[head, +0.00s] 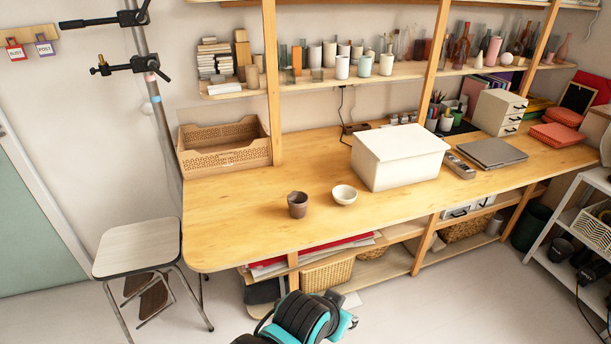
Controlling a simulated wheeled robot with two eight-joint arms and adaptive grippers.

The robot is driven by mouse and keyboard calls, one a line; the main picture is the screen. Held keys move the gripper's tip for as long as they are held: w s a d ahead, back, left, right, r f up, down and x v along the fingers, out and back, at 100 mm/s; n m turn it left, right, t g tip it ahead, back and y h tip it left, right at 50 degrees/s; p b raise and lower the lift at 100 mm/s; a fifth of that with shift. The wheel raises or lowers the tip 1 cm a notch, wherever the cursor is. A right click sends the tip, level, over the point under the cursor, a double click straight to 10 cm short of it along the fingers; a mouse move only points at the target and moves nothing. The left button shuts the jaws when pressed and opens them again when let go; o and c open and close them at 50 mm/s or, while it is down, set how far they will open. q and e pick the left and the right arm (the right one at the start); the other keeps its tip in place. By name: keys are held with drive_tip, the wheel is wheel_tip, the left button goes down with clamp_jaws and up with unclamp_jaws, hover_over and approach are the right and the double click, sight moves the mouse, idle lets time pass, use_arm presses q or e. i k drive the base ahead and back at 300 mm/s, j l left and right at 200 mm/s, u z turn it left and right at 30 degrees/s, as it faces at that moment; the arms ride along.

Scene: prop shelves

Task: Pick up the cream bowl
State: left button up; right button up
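The cream bowl (344,194) stands upright on the wooden table (230,225), near its front edge. It looks empty. A brown cup (297,205) stands just left of it, with a small gap between them.
A large white lidded box (400,158) stands right behind the bowl. A wooden crate (224,146) sits at the table's back left. A shelf post (271,85) rises at the back. A stool (138,248) stands left of the table. The table's left front is clear.

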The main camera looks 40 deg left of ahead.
sight(344, 193)
drive_tip(key=i+j+u, duration=0.2)
drive_tip(key=i+u, duration=0.15)
drive_tip(key=i, duration=0.45)
drive_tip(key=i+u, duration=0.3)
drive_tip(key=i, duration=0.5)
